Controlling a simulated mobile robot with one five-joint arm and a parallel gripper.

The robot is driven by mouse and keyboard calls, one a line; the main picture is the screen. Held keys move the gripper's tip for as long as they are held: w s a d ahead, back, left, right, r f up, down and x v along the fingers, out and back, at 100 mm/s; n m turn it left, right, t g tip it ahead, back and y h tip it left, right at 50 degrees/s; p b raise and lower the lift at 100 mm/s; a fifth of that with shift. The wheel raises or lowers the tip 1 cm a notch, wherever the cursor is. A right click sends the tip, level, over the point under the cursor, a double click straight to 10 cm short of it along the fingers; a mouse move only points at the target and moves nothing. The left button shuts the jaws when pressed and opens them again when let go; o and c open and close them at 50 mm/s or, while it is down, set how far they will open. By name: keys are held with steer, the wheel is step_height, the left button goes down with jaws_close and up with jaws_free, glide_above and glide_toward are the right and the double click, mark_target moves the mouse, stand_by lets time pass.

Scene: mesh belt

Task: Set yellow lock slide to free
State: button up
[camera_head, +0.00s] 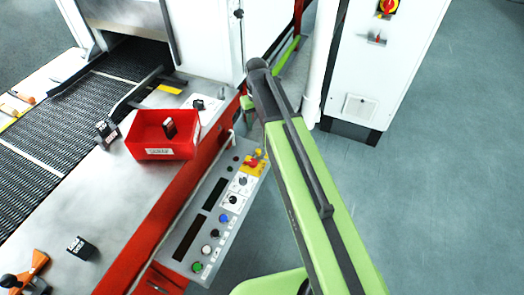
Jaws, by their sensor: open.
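A yellow strip (170,89) lies on the grey deck just behind the red bin; it may be the lock slide, but its setting is too small to read. Another yellow part (252,164), with a red knob on it, sits at the far end of the control panel (190,226). My green arm reaches up from the lower right to a dark joint beside the panel's far end. Past that joint I cannot make out my gripper or its fingers; they seem hidden behind the arm.
A red bin (150,152) with a dark item in it stands on the deck. Small dark blocks (81,248) lie nearby. The mesh belt (75,112) runs at the left. A white cabinet (385,50) stands at the back right. The floor (440,190) at right is clear.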

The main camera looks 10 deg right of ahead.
mark_target(258, 150)
step_height(258, 150, down, 17)
steer(key=b, duration=1.5)
steer(key=shift+d+r+b, duration=0.1)
steer(key=shift+r+b, duration=0.05)
steer(key=shift+b, duration=0.15)
steer(key=shift+r, duration=0.1)
steer(key=shift+c, duration=0.5)
jaws_close()
